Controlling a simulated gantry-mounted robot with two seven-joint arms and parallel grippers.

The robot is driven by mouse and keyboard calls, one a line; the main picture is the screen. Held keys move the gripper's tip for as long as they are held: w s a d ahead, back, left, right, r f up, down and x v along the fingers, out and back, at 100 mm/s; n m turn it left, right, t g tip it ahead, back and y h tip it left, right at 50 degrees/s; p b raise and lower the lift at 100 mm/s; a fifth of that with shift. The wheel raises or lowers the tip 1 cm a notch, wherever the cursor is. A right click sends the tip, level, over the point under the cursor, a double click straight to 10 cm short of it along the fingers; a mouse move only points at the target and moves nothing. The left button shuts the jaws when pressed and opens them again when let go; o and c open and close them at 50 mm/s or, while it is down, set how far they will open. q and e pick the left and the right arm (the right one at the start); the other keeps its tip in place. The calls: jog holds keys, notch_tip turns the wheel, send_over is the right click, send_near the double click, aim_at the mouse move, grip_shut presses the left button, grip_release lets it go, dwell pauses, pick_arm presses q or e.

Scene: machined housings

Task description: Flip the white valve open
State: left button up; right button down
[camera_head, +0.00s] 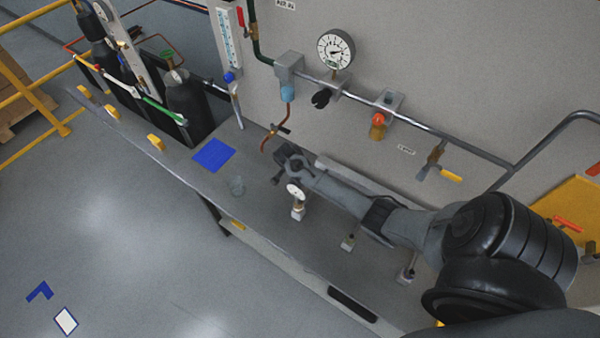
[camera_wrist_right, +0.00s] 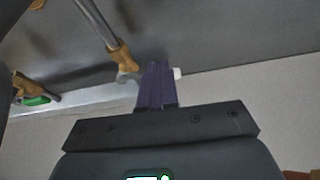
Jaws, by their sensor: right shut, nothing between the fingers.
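In the right wrist view a brass-coloured valve body (camera_wrist_right: 122,60) sits on a grey pipe. A grey lever runs from it behind my fingers, and its white tip (camera_wrist_right: 178,72) shows just right of them. My right gripper (camera_wrist_right: 157,66) is shut and empty, its fingertips over the lever; I cannot tell whether they touch. In the head view my right gripper (camera_head: 279,179) is above the bench, and I cannot make out the white handle there. My left gripper is not in view.
A wall pipe carries a pressure gauge (camera_head: 336,49), an orange knob (camera_head: 377,120) and a yellow-handled valve (camera_head: 451,175). A green handle (camera_wrist_right: 37,100) shows in the wrist view.

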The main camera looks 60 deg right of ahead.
jog(key=shift+w+d+m, duration=0.1)
jog(key=shift+d+m, duration=0.15)
jog(key=shift+m, duration=0.25)
jog(key=d+m, duration=0.1)
jog(key=m+g, duration=0.1)
jog(key=m, duration=0.1)
jog(key=shift+w+d+y, duration=0.2)
jog(key=shift+d+y, duration=0.1)
jog(key=shift+d, duration=0.1)
jog(key=shift+s+d+m+g+y+b, duration=0.15)
jog(key=shift+s+d+m+g+b, duration=0.15)
jog(key=shift+s+d+m, duration=0.6)
jog(key=shift+s+d+m+g+y+b, duration=0.25)
jog(key=shift+s+d+m, duration=0.3)
jog(key=shift+d, duration=0.7)
jog(key=shift+s+d+m+g+y+b, duration=0.1)
jog(key=shift+s+d+m+g+b, duration=0.2)
jog(key=shift+s+d+m, duration=0.5)
jog(key=shift+w+d, duration=0.15)
jog(key=shift+d, duration=0.15)
